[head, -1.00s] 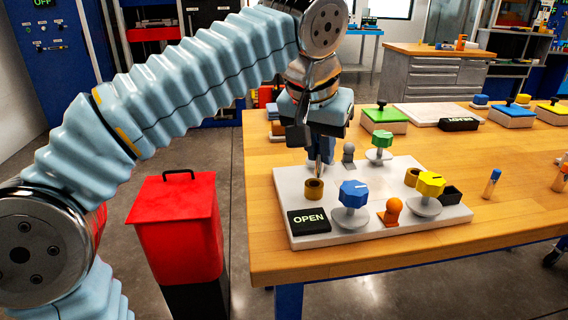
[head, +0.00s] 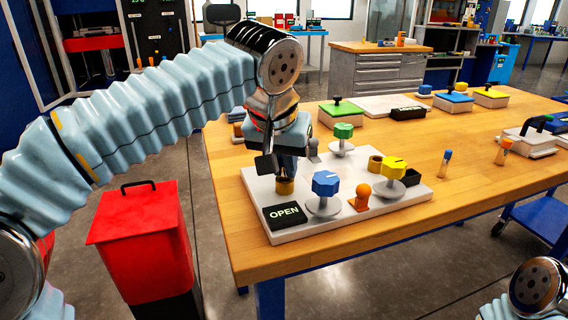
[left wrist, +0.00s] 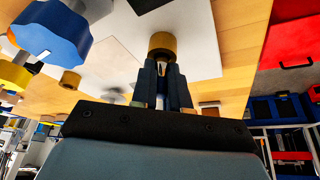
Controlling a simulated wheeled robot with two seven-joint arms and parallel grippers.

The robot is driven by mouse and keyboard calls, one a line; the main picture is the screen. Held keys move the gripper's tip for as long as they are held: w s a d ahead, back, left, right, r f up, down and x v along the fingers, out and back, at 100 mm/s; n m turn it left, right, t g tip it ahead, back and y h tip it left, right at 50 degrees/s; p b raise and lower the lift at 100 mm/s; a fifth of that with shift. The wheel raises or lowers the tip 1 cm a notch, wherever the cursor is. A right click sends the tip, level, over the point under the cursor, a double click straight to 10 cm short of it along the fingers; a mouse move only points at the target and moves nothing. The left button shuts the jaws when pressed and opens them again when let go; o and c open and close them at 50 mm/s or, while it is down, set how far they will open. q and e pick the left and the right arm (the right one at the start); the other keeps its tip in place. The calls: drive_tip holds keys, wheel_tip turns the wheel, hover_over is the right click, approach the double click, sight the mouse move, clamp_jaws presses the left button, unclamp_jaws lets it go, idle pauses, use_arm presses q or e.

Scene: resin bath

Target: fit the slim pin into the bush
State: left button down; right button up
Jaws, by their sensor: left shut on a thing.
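My left gripper (head: 287,172) points down over the near-left brass bush (head: 284,187) on the white board (head: 256,183). Its fingers are close together and shut on the slim pin. In the left wrist view the fingertips (left wrist: 161,72) lie right at the bush (left wrist: 162,42), with a sliver of the pin (left wrist: 161,68) between them. The pin's lower end is hidden, so I cannot tell how deep it sits in the bush. My right gripper is out of view.
The board also carries a blue knob (head: 326,184), green knob (head: 343,131), yellow knob (head: 394,168), orange peg (head: 363,191), second brass ring (head: 375,163) and OPEN sign (head: 285,215). A red bin (head: 143,235) stands left of the table. Table at front right is clear.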

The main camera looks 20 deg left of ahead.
use_arm(q)
drive_tip(key=c, duration=1.1)
unclamp_jaws()
drive_tip(key=shift+d+f+g, duration=0.15)
drive_tip(key=shift+f+g, duration=0.15)
drive_tip(key=shift+f, duration=0.55)
drive_tip(key=shift+r+p, duration=0.3)
drive_tip(key=shift+r, duration=0.15)
drive_tip(key=v, duration=1.2)
drive_tip(key=shift+s+r, duration=0.1)
drive_tip(key=shift+r, duration=0.3)
